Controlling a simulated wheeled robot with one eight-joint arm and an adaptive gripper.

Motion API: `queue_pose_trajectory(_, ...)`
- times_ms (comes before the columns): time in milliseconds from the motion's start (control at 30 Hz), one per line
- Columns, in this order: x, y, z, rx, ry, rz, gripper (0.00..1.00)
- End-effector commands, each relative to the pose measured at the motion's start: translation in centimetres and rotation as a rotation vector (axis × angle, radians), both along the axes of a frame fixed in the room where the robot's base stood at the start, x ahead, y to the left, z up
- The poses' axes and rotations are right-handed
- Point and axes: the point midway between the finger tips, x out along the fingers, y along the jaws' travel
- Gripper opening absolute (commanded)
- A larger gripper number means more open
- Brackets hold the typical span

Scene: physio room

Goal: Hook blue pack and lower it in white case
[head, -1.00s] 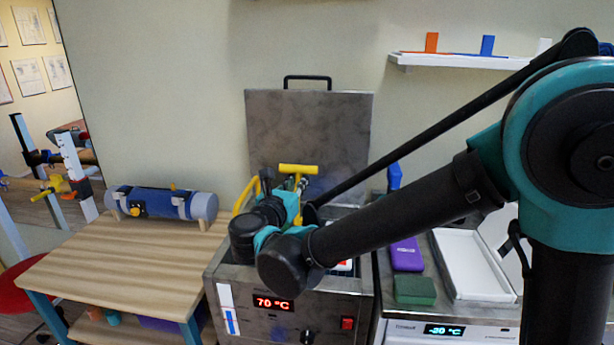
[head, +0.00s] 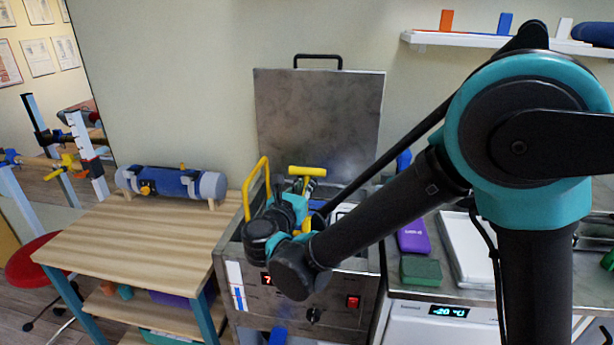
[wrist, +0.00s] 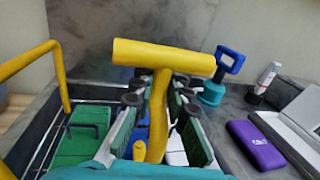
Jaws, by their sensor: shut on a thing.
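My gripper (head: 297,200) is shut on the stem of a yellow T-handled hook tool (wrist: 165,57), with its crossbar above the fingers. The tool also shows in the head view (head: 307,171). The gripper is over the open metal tank. In the wrist view a strip of blue (wrist: 140,132), probably the blue pack, shows low beside the hook stem, mostly covered by the fingers. The hook's lower end is hidden, so I cannot tell whether it touches the pack. The white case (head: 464,245) lies open on the counter right of the tank, partly behind my arm.
The tank (head: 318,115) has a raised lid behind and a yellow bail handle (wrist: 58,75) at left. A green pack (wrist: 78,145) lies inside. Purple (head: 413,237) and green (head: 420,270) packs lie between tank and case. A wooden table (head: 130,235) stands left.

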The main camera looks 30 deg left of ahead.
Motion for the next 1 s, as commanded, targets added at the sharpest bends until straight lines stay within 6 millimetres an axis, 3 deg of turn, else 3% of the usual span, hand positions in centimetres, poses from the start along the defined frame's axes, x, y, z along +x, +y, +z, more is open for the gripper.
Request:
queue_pose_trajectory(367,0.1,0.0,-2.3,0.000,0.000,0.000,0.00)
queue_pose_trajectory(1000,4.1,1.2,-2.2,0.000,0.000,-0.001,0.00)
